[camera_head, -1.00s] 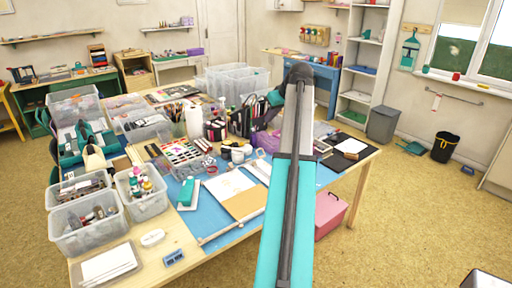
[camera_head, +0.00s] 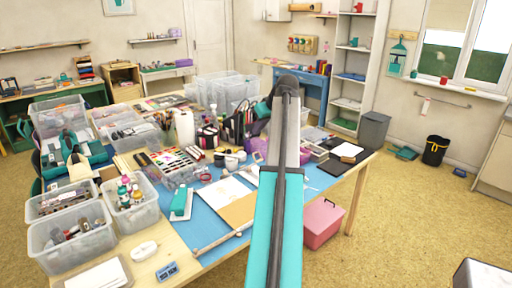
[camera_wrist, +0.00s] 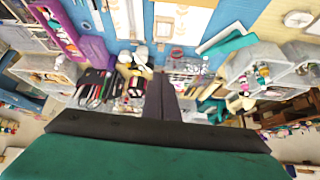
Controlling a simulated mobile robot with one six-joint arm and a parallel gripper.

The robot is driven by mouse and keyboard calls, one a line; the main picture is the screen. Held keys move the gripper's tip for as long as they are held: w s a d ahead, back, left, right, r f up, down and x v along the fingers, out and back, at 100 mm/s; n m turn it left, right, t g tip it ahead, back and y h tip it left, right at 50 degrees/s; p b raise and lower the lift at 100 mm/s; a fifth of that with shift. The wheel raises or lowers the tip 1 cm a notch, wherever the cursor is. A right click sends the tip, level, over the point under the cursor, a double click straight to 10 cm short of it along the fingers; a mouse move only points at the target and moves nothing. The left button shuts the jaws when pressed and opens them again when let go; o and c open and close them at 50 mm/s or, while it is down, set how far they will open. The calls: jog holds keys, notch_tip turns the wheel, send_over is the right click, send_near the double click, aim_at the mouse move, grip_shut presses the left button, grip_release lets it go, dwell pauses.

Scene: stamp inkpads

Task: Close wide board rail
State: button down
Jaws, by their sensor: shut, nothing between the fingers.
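A thin wooden rail (camera_head: 222,240) with light knobs lies along the near edge of the blue mat on the table in the head view. A white-and-tan board or folder (camera_head: 232,203) lies flat just behind it. I cannot tell for certain which piece is the wide board rail. My teal-and-grey arm rises in front of the table and covers part of the mat; my gripper is hidden in the head view. In the wrist view my gripper (camera_wrist: 161,88) is shut and empty, pointing over the crowded tabletop. A tan-framed board (camera_wrist: 184,22) shows at the top there.
Clear bins (camera_head: 72,238) crowd the table's left side. Cups, pens and a paint set (camera_head: 172,160) fill its middle. A pink box (camera_head: 322,223) stands on the floor by the table's right side. The floor at the right is mostly free.

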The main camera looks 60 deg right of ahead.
jog(key=shift+f, duration=0.1)
jog(key=shift+w+d+f+p, duration=0.25)
jog(key=shift+f+p, duration=0.4)
jog(key=shift+f, duration=0.85)
jog(key=shift+w+f+p, duration=0.4)
jog(key=shift+f+p, duration=0.25)
jog(key=shift+f, duration=0.9)
jog(key=shift+w+d+f+p, duration=0.25)
jog(key=shift+f+p, duration=0.4)
jog(key=shift+f, duration=0.85)
jog(key=shift+a, duration=0.2)
jog(key=shift+f, duration=0.1)
